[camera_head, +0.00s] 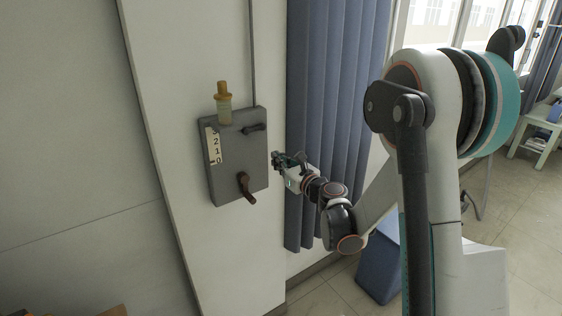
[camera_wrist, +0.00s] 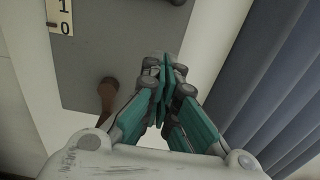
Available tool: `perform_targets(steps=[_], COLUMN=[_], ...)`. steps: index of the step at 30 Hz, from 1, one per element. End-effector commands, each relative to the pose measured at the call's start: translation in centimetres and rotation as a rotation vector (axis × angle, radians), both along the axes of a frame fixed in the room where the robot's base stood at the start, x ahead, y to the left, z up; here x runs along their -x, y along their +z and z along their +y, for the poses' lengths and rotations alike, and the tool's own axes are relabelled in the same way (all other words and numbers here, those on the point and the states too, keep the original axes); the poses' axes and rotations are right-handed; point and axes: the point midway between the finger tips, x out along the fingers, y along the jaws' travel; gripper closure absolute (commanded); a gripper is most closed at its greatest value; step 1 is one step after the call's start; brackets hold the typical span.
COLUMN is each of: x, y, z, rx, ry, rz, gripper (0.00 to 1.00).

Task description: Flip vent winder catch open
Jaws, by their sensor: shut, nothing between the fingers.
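The vent winder is a grey box (camera_head: 232,180) on the white wall, and its face fills the upper part of the wrist view (camera_wrist: 120,45). A small dark catch (camera_head: 254,128) sticks out at its upper right. A brown crank handle (camera_head: 246,188) hangs at its lower right; it also shows in the wrist view (camera_wrist: 107,98). A pale scale with numbers (camera_head: 214,147) is on its left side. My gripper (camera_head: 277,159) is just right of the box's right edge, below the catch's height. Its teal fingers (camera_wrist: 163,88) are shut together and empty. I cannot tell whether it touches the box.
An amber-topped bottle-like part (camera_head: 223,103) stands at the box's top edge. A blue bin (camera_head: 380,265) stands on the floor below. Bare wall (camera_head: 165,60) lies left of the box.

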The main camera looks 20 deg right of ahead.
Motion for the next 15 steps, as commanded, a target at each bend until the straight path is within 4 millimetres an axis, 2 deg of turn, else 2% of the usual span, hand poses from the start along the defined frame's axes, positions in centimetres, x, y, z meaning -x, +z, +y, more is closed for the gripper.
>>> perform_targets(steps=[1, 9, 15], x=[-1.1, -6.0, -6.5], y=[0.0, -0.1, 2.8], z=[0.5, 2.1, 2.1], rx=[0.0, 0.0, 0.0], ry=[0.002, 0.002, 0.0], rz=[0.0, 0.0, 0.0], gripper=[1.0, 1.0, 1.0])
